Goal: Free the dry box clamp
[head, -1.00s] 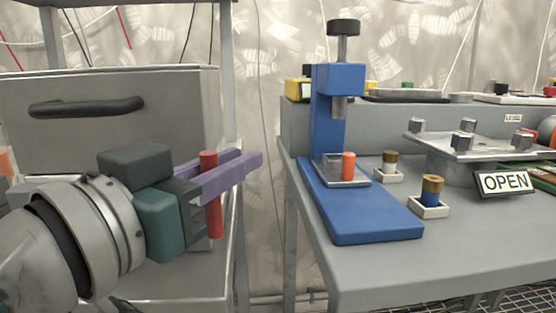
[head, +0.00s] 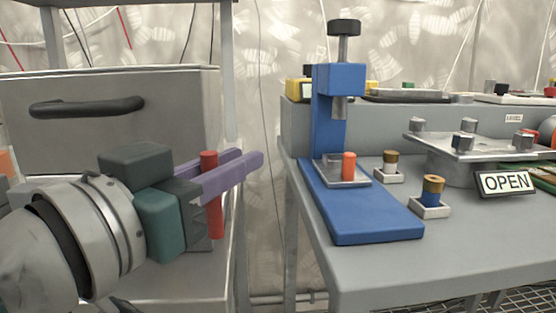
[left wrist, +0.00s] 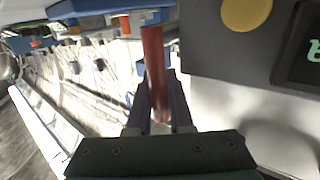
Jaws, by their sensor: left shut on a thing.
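My left gripper (head: 212,178) has purple fingers shut around an upright red rod (head: 214,218), beside the front right corner of the grey box (head: 125,125). The rod shows above and below the fingers. In the left wrist view the red rod (left wrist: 153,55) runs between the fingers of my left gripper (left wrist: 158,105). I cannot tell whether the rod is joined to the box, and no other clamp part is clear. The box has a black handle (head: 85,106) on its front, and its lower part is partly hidden by my arm. My right gripper is not in view.
Right of a gap, a grey bench (head: 400,270) carries a blue press (head: 340,120) with an orange cylinder (head: 348,165) on its plate. Two small capped cylinders and an OPEN sign (head: 503,182) stand farther right. The bench's front is clear.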

